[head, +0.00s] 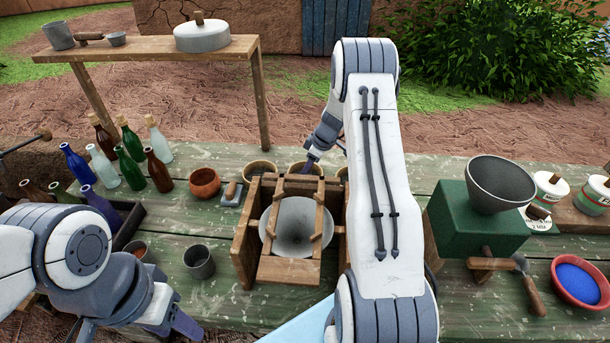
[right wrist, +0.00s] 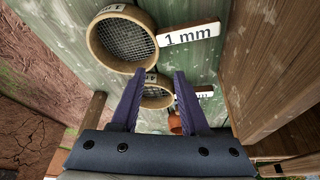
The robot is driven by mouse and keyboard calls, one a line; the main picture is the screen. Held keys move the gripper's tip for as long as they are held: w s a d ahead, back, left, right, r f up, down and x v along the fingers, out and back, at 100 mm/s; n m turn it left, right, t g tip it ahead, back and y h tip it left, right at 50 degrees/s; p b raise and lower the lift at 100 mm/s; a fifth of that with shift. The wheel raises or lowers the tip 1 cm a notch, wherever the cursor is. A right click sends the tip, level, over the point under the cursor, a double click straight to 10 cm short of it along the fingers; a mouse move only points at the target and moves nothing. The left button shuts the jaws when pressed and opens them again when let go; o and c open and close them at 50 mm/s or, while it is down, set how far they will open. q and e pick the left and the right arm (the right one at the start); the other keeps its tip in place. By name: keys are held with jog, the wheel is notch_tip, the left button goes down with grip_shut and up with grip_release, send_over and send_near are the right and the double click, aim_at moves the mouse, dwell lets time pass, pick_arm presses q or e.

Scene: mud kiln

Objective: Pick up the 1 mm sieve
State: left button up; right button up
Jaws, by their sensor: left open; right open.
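The 1 mm sieve (right wrist: 125,42) is a round wooden-rimmed mesh sieve at the top of the right wrist view, with a white "1 mm" label (right wrist: 190,35) beside it. It appears to be the middle sieve (head: 306,169) behind the wooden frame in the head view. My right gripper (right wrist: 160,74) is open and empty, its fingertips just below that sieve in the picture. It also shows near the sieves in the head view (head: 309,161). Another sieve (right wrist: 157,98) shows between and beyond the fingers. My left gripper (head: 178,326) is open at the table's front left.
A wooden frame (head: 290,268) holding a grey bowl stands in front of the sieves. Another sieve (head: 259,170) and a terracotta bowl (head: 205,183) are to the left. Bottles (head: 132,140) crowd the left; a green grinder (head: 468,225) stands right of my right arm.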

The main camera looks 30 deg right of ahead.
jog(key=shift+s+d+m, duration=0.15)
jog(key=shift+s+m, duration=0.15)
jog(key=shift+m, duration=0.4)
jog(key=p+x, duration=0.1)
jog(key=x, duration=0.4)
jog(key=shift+w+f+p, duration=0.1)
jog(key=shift+p, duration=0.2)
jog(key=shift+w+f+p, duration=0.2)
jog(key=shift+f+p, duration=0.15)
jog(key=shift+p, duration=0.05)
jog(key=p+x, duration=0.2)
jog(key=x, duration=0.2)
jog(key=shift+w, duration=0.15)
jog(key=shift+w+f, duration=0.15)
jog(key=shift+f, duration=0.1)
pick_arm(q)
notch_tip(320, 180, up, 5)
jog(key=shift+r, duration=0.15)
pick_arm(e)
grip_shut()
